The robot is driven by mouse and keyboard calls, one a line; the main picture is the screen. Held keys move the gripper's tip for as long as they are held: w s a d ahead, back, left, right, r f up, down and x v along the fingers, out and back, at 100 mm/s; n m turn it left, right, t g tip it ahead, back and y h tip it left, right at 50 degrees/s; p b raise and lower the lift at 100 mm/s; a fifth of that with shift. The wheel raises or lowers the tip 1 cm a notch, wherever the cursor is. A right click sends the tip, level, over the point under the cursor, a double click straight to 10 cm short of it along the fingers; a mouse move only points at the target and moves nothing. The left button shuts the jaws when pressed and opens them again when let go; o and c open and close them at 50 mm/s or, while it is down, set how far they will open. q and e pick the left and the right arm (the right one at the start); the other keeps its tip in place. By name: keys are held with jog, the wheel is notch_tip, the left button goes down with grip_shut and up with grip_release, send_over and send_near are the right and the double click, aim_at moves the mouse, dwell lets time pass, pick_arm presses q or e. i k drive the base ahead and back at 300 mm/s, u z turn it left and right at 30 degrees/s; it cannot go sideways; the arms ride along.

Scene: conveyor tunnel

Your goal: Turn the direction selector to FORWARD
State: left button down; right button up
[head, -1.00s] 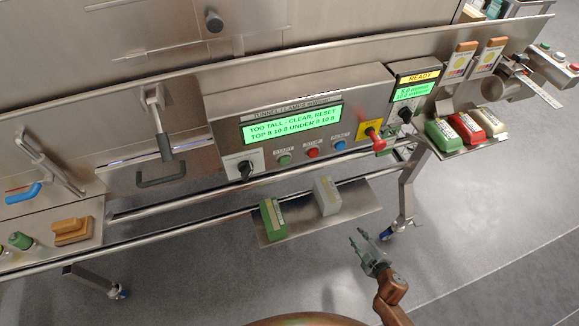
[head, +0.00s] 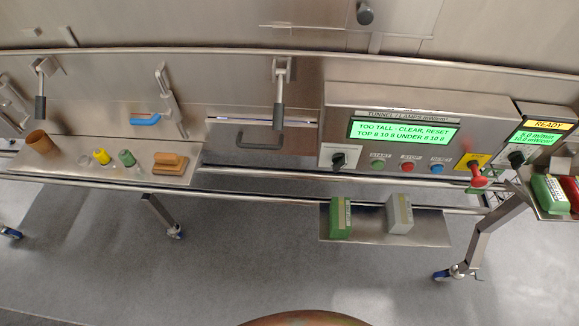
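The control panel (head: 345,105) is on the front of the steel tunnel, right of centre in the head view. Its green screen (head: 403,132) reads "TOO TALL - CLEAR, RESET". A black rotary selector (head: 339,160) sits on a pale plate at the panel's lower left; its markings are too small to read. A second black knob (head: 516,157) is on the smaller box at the right, under a "READY" display (head: 548,125). I cannot tell from the labels which knob is the direction selector. Neither of my grippers is in view.
Green START (head: 377,164), red STOP (head: 408,167) and blue (head: 437,168) buttons line the panel. A red knob (head: 477,178) on a yellow plate juts out. Below, a shelf (head: 370,230) holds green and grey blocks. Rails run along the front; the floor before them is clear.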

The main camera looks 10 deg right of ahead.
aim_at(339, 160)
jog(key=u, duration=1.75)
jog(key=i, duration=1.1)
jog(key=z, duration=3)
